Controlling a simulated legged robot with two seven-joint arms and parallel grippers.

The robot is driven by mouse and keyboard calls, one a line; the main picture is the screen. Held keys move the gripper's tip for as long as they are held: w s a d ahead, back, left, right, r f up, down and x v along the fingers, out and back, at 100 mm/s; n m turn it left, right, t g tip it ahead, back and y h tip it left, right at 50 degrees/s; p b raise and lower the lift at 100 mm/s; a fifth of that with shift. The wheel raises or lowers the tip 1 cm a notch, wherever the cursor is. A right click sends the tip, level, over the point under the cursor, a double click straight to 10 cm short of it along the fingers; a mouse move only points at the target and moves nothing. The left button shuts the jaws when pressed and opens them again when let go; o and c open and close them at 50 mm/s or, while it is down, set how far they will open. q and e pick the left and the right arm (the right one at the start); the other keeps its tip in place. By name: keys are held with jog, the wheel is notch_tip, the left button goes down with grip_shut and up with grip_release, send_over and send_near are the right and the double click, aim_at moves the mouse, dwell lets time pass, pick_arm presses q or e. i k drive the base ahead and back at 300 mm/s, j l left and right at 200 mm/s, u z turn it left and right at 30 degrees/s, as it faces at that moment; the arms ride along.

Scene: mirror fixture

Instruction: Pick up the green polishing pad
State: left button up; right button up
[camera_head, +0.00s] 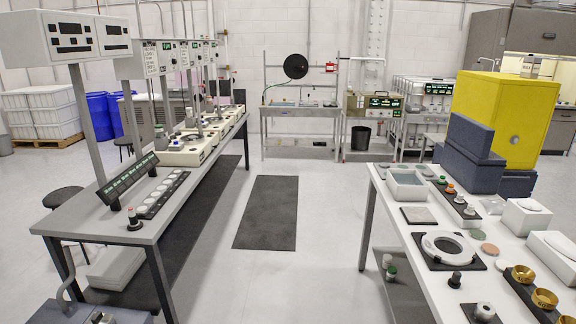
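A small flat pale green disc (477,234), which looks like the green polishing pad, lies on the white table (393,208) at the right. It is just behind a pinkish disc (489,249) and to the right of a white ring on a black plate (447,247). Other small greenish discs lie near the table's far edge, too small to tell apart surely. Neither of my grippers is in view.
The white table also bears a grey tray (407,186), a rack of small bottles (458,200), white boxes (525,215) and brass rings (544,299). A long grey bench (112,220) with instruments stands at the left. The floor between, with a dark mat (267,212), is clear.

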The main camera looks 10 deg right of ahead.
aim_at(442, 181)
jog(key=i+l+z, duration=0.2)
jog(key=i, duration=0.3)
jog(key=i+j+z, duration=0.2)
jog(key=i, duration=0.35)
jog(key=i+z, duration=0.2)
jog(key=i, duration=0.3)
jog(key=i+j+z, duration=0.2)
jog(key=i, duration=0.3)
jog(key=i+j+z, duration=0.2)
jog(key=i, duration=0.35)
